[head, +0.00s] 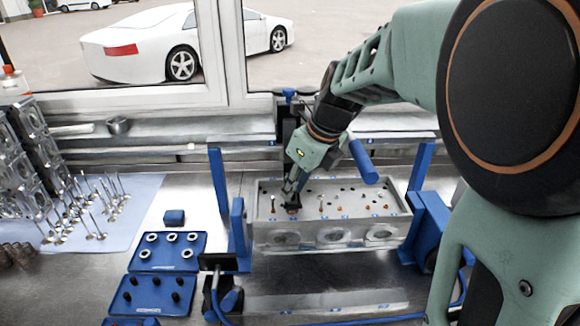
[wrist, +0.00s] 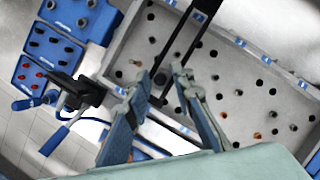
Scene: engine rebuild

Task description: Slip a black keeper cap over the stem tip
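My gripper (head: 291,198) is low over the left part of the grey cylinder head (head: 262,238). In the wrist view its two fingers (wrist: 162,76) stand apart. A small dark round piece (wrist: 160,78) shows between the fingertips, at the end of a black bar (wrist: 182,42); I cannot tell if it is a cap, or whether the fingers touch it. The stem tip there is hidden. Black keeper caps (head: 154,297) stand in a blue tray (head: 118,305) at the lower left; they also show in the wrist view (wrist: 40,42).
A blue tray of grey rings (head: 140,264) lies behind the cap tray. Blue posts (head: 421,165) flank the head.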

